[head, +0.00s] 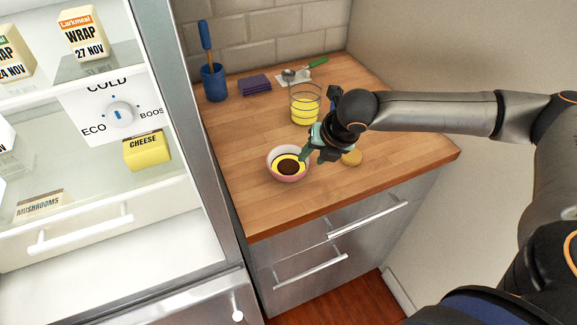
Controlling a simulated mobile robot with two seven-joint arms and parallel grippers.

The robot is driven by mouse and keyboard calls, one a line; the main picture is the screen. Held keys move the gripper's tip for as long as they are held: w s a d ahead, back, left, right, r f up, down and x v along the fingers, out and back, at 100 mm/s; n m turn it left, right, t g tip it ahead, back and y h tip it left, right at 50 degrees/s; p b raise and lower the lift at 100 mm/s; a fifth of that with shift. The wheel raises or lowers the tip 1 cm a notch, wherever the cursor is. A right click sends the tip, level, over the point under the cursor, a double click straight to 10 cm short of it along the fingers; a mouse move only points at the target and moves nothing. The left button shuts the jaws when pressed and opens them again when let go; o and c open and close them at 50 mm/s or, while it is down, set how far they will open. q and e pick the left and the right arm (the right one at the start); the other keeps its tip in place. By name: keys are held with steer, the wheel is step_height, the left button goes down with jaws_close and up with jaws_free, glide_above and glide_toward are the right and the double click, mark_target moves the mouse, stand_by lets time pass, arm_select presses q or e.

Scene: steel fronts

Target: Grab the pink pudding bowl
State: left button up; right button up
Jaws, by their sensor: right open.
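The pink pudding bowl (287,176) stands upright on the wooden counter, toward its front left. It holds something yellow with a dark brown round patch on top. My right gripper (306,155) is open at the bowl's upper right rim, its fingers pointing down and left. I cannot tell whether a finger touches the rim or reaches inside it. My left gripper is not in view.
A glass (305,107) with yellow contents stands behind my gripper, and a tan round item (352,158) lies to its right. A blue holder (214,82), purple cloth (254,85) and spoon (289,74) are farther back. The fridge (205,190) stands at left.

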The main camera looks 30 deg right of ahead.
steer(key=shift+x, duration=1)
jaws_close()
steer(key=shift+d, duration=0.1)
stand_by(0.6)
